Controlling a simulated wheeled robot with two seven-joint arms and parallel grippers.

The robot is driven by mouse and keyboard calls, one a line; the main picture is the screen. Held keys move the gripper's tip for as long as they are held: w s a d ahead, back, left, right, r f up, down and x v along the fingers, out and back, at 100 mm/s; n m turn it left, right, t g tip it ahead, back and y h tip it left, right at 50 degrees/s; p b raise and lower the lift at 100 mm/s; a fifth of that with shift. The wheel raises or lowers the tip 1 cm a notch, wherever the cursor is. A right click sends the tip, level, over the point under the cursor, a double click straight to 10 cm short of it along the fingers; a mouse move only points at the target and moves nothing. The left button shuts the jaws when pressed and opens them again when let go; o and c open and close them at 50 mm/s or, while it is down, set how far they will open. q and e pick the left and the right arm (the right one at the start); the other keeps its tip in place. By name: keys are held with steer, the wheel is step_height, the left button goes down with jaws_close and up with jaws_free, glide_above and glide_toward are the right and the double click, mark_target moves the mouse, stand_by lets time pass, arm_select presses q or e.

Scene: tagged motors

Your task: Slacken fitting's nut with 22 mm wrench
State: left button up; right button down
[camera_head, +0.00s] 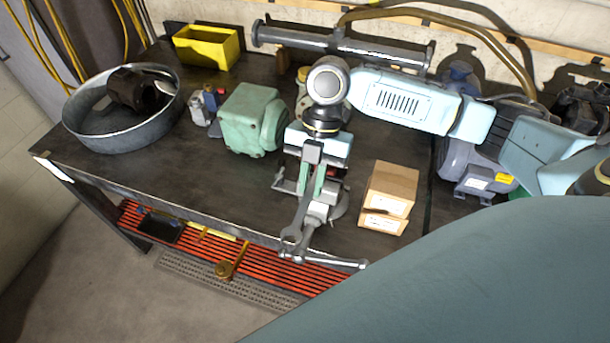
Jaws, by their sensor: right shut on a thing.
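My right gripper (309,188) is above the front middle of the bench, pointing down toward its front edge. It is shut on a grey open-ended wrench (300,217), whose forked head points down and left. A grey metal vise-like assembly (322,212) with a bar handle (337,262) stands at the bench's front edge, behind and beside the wrench. The gripper and wrench cover part of it. I cannot make out the fitting or its nut, nor whether the wrench touches anything. My left gripper is not in view.
On the bench (110,170) stand a round metal pan (85,143), a yellow bin (207,48), a green motor housing (245,118) and stacked cardboard boxes (389,190). A grey motor (470,165) is at right. Bare bench lies left of the gripper.

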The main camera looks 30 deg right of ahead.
steer(key=shift+s+d, duration=0.1)
steer(key=n, duration=0.1)
steer(key=s+d+n, duration=0.1)
steer(key=shift+s+d+n+g+h, duration=0.25)
steer(key=shift+n+g+h, duration=0.05)
steer(key=shift+g+h, duration=0.1)
steer(key=shift+w+a, duration=0.1)
stand_by(0.4)
steer(key=shift+w+a, duration=0.15)
stand_by(0.4)
steer(key=shift+r, duration=0.8)
steer(key=shift+r, duration=0.9)
